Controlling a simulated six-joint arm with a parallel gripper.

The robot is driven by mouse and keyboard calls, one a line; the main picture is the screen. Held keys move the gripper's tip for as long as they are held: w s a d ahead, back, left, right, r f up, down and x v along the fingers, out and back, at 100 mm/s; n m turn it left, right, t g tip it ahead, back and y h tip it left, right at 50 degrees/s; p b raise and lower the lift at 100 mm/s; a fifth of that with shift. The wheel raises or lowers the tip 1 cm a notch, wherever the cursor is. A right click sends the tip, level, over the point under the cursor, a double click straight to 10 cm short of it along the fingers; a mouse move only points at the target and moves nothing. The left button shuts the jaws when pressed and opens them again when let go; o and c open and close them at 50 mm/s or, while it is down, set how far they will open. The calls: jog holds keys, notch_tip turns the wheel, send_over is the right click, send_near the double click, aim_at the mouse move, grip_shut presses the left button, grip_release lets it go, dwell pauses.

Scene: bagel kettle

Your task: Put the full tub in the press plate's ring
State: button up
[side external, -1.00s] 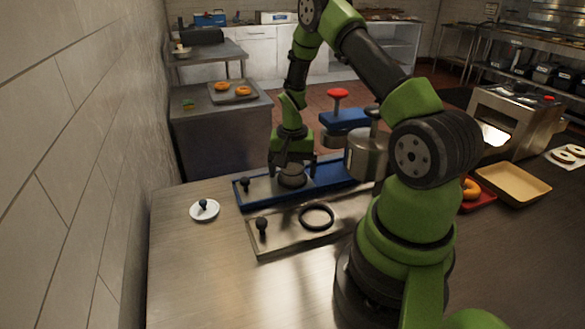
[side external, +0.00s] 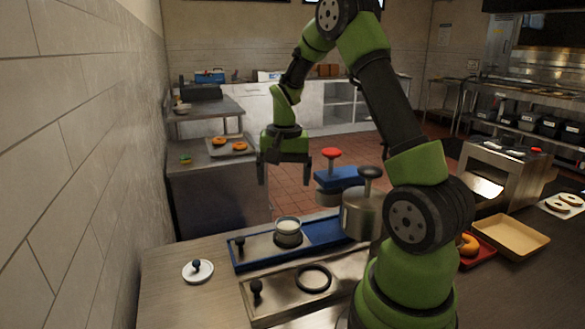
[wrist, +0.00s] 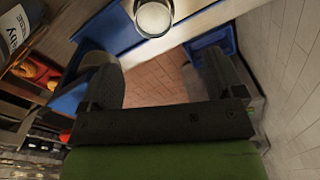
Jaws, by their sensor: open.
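The full tub (side external: 288,231), a small round metal cup with white contents, stands upright on the metal plate in the blue press base (side external: 328,231). In the wrist view the tub (wrist: 154,17) is at the top edge, beyond the fingertips. A second metal plate (side external: 270,302) in front carries an empty dark ring (side external: 313,278) and a black knob (side external: 256,288). My gripper (side external: 284,176) is open and empty, raised clear above the tub. Its fingers also show spread in the wrist view (wrist: 160,66).
A metal press cylinder (side external: 360,214) stands right of the tub, by a red-topped blue part (side external: 331,156). A white lid with a dark knob (side external: 198,271) lies at left. A beige tray (side external: 511,237) is at right. The left front of the table is clear.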

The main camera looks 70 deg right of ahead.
jog(key=s+a+r+n+t, duration=0.3)
jog(key=a+r+n, duration=0.1)
jog(key=a+r, duration=0.75)
jog(key=s+a+r+n+t+y, duration=0.2)
jog(key=s+a+n, duration=0.3)
jog(key=s+a, duration=0.4)
jog(key=shift+a+r+t, duration=0.4)
jog(key=shift+r+t, duration=0.05)
jog(key=shift+t, duration=0.45)
